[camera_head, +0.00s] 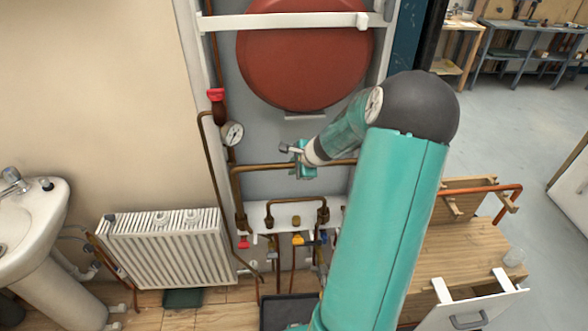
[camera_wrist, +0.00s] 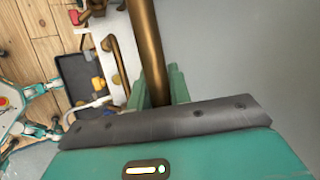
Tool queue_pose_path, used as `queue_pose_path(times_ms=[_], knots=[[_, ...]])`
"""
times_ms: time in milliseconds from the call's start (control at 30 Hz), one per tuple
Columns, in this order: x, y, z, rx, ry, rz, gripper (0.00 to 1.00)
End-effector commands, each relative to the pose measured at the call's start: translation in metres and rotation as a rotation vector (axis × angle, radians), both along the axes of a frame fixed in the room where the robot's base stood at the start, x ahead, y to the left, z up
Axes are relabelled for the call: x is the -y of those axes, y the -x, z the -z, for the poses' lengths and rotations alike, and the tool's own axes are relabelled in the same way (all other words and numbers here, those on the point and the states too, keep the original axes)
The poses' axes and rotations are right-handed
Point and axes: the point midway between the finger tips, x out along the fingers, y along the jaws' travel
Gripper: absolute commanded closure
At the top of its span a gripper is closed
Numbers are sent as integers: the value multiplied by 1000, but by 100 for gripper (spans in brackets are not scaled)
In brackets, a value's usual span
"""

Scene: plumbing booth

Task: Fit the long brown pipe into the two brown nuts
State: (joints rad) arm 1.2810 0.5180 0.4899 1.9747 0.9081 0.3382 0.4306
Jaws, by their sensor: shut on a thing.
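The long brown pipe (camera_head: 262,167) runs level across the grey panel, with its left end bent downward. The lower tip of that left leg is at a brown nut (camera_head: 241,223) on the white manifold; I cannot tell if it is seated inside. The pipe's right end and the other nut are hidden behind my arm. My gripper (camera_head: 305,160) is shut around the level stretch of the pipe. In the wrist view the pipe (camera_wrist: 147,45) passes between my two teal fingers (camera_wrist: 158,88).
A shorter brown pipe loop (camera_head: 297,202) stands on the manifold (camera_head: 258,210). A gauge (camera_head: 232,133) and red valve (camera_head: 216,95) are at upper left. A red tank (camera_head: 305,52) hangs above. A radiator (camera_head: 168,248) is left, a wooden bench (camera_head: 470,255) right.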

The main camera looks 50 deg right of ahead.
Motion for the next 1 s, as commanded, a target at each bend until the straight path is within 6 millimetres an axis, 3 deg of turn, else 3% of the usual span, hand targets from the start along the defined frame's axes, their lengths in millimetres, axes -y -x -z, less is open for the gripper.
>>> queue_pose_path(times_ms=[567,1000], knots=[[0,-1,-1,4,0,0,100],[1,0,16,3,-1,0,100]])
